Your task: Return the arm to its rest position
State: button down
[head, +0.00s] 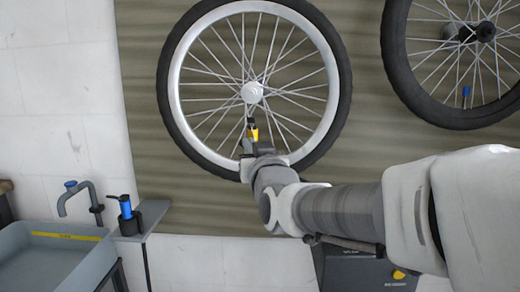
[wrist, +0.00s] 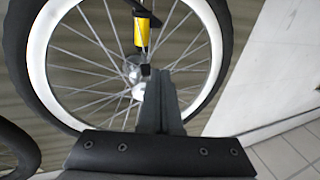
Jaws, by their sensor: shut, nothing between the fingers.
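My gripper (head: 257,148) is at the end of my arm, in front of the lower part of a spoked wheel (head: 174,112) in the head view. In the wrist view my gripper (wrist: 152,72) has its fingers together with nothing between them. The fingertips overlap the wheel's hub area in that view. A small yellow-and-black object (head: 253,134) shows just above the gripper in the head view. It also shows in the wrist view (wrist: 140,34), apart from the fingertips. I cannot tell what it is attached to.
A second wheel (head: 392,62) is at the upper right. A grey sink (head: 62,262) with a tap (head: 75,190) is at the lower left, beside a blue-and-black bottle (head: 126,210). A dark box (head: 350,272) is below my arm. The wall (head: 60,100) at left is bare.

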jog(key=s+d+f+m+g+h, duration=0.1)
jog(key=s+d+f+g+h, duration=0.1)
jog(key=s+d+f+g, duration=0.5)
jog(key=s+d+f+m+g+h, duration=0.15)
jog(key=s+d+f, duration=0.35)
jog(key=s, duration=0.7)
jog(key=s+d+f+m+g+h, duration=0.1)
jog(key=s+d+f+g+h, duration=0.1)
jog(key=s+d+f+g, duration=0.45)
notch_tip(320, 180, up, 25)
jog(key=s+a+t+p, duration=0.2)
jog(key=p, duration=2.3)
jog(key=shift+s+p, duration=0.15)
jog(key=shift+p, duration=0.25)
jog(key=shift+n+y, duration=0.25)
